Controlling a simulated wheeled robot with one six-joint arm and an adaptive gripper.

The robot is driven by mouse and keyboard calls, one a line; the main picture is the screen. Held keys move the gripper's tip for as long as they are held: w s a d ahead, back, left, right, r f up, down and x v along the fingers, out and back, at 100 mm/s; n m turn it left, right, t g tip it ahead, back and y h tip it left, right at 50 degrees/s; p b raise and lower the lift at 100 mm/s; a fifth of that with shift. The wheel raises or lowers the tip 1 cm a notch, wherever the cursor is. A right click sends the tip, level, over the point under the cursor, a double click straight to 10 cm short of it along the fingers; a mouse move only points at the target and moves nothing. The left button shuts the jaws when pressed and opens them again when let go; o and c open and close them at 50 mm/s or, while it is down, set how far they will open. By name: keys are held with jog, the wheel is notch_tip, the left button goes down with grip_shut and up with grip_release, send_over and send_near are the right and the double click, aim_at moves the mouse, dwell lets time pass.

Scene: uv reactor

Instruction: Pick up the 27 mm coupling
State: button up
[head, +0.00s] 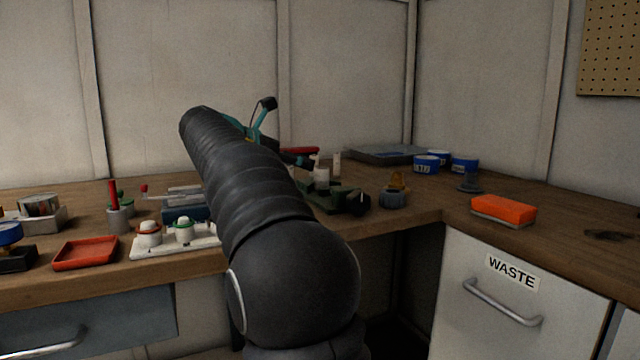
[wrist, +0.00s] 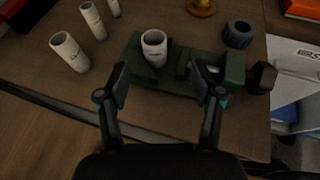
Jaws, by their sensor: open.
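Several white sleeves with small dark print show in the wrist view; the print is too small to read, so I cannot tell which is the 27 mm coupling. One white sleeve (wrist: 154,47) stands upright at the green fixture (wrist: 234,70), with its open top visible. Other sleeves, a left one (wrist: 69,51), a middle one (wrist: 93,19) and a far one (wrist: 113,7), are on the bench to the left. My gripper (wrist: 159,82) is open and empty, its fingertips apart on the near side of the fixture. In the head view my arm hides much of this area.
A dark ribbed ring (wrist: 238,33) and an amber piece (wrist: 201,7) are beyond the fixture. An orange sponge (head: 503,209) lies on the wooden bench (head: 420,211) at right. A red tray (head: 85,253) and a white holder (head: 150,246) are at left. The WASTE drawer (head: 510,290) is below.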

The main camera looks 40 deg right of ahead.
aim_at(318, 170)
jog(key=x, duration=0.4)
jog(key=shift+w+d+f, duration=0.15)
jog(key=shift+d, duration=0.15)
jog(key=shift+w+x, duration=0.15)
jog(key=shift+x, duration=1.2)
jog(key=shift+w+x, duration=0.2)
jog(key=shift+x, duration=1.15)
jog(key=c, duration=1.1)
